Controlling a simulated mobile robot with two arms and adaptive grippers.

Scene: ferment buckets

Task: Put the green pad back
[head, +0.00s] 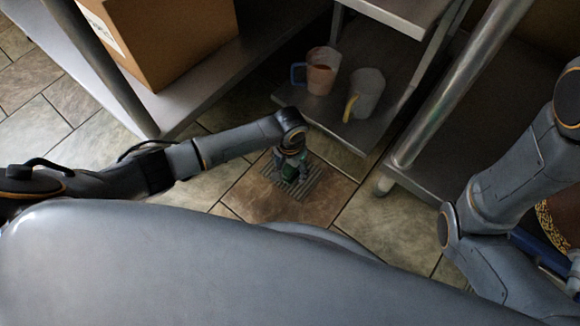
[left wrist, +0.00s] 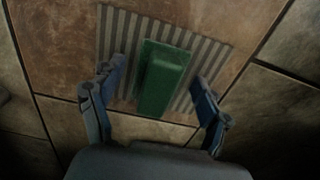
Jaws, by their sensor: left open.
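The green pad (left wrist: 163,77) lies on a striped grey grate (left wrist: 120,38) set in the brown floor tile. My left gripper (left wrist: 157,98) is open, with one finger on each side of the pad and a gap to each. In the head view my left gripper (head: 291,168) reaches down over the grate (head: 308,186) and hides most of the pad.
A low metal shelf (head: 318,118) beyond the grate holds a pinkish mug (head: 322,76) and a pale mug with a yellow handle (head: 368,92). A cardboard box (head: 170,38) sits on a shelf at the upper left. Metal legs (head: 455,85) stand on both sides. Tiled floor around the grate is clear.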

